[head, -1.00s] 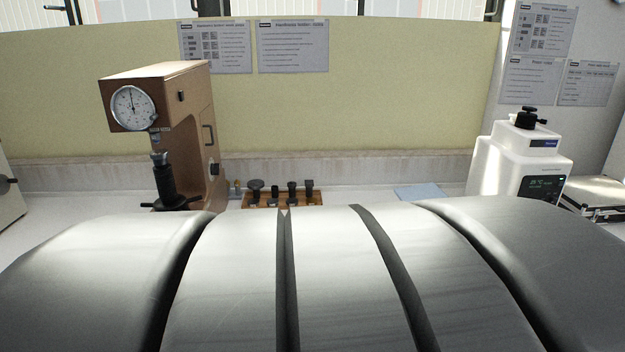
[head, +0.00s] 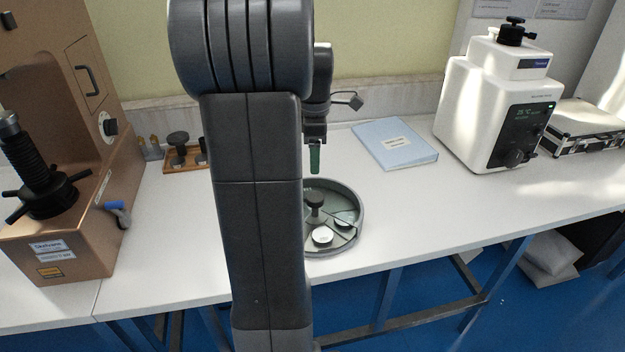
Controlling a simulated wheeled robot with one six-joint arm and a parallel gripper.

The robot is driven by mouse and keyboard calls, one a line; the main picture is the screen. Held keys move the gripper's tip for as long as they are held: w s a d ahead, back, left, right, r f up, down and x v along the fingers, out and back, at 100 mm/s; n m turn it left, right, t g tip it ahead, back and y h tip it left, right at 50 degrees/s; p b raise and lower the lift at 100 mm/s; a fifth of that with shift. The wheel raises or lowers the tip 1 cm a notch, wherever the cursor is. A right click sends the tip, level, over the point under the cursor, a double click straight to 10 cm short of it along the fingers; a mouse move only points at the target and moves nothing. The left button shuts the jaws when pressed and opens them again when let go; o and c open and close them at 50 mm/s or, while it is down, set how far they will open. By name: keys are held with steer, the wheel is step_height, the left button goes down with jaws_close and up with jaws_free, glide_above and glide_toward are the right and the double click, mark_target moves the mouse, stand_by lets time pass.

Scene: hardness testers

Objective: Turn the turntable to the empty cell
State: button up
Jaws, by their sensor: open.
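The turntable (head: 358,222) is a round grey-green tray with a raised rim and dividers, on the white bench just right of my arm. A dark knob (head: 315,200) stands up at its middle. One white round piece (head: 322,236) lies in a front cell and another pale piece (head: 345,218) lies in a cell on the right. My arm hides the left part of the tray, so its cells there cannot be seen. My gripper (head: 315,160) points down above the back of the turntable, apart from it. Its green fingers are seen edge-on, open with nothing visible between them.
A brown hardness tester (head: 75,235) stands at the left, with a wooden holder of dark parts (head: 180,160) beside it. A blue folder (head: 395,143) lies behind the turntable. A white machine (head: 490,105) and a case (head: 580,127) stand at the right. The bench's front edge is close to the turntable.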

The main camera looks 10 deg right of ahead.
mark_target(315, 196)
steer(key=shift+n, duration=0.3)
steer(key=f, duration=0.4)
steer(key=w+f, duration=0.1)
steer(key=f, duration=0.4)
steer(key=f+b, duration=0.1)
steer(key=f, duration=0.3)
steer(key=shift+w+d+f, duration=0.2)
steer(key=shift+d+f, duration=0.05)
steer(key=shift+f, duration=0.05)
steer(key=c, duration=1.4)
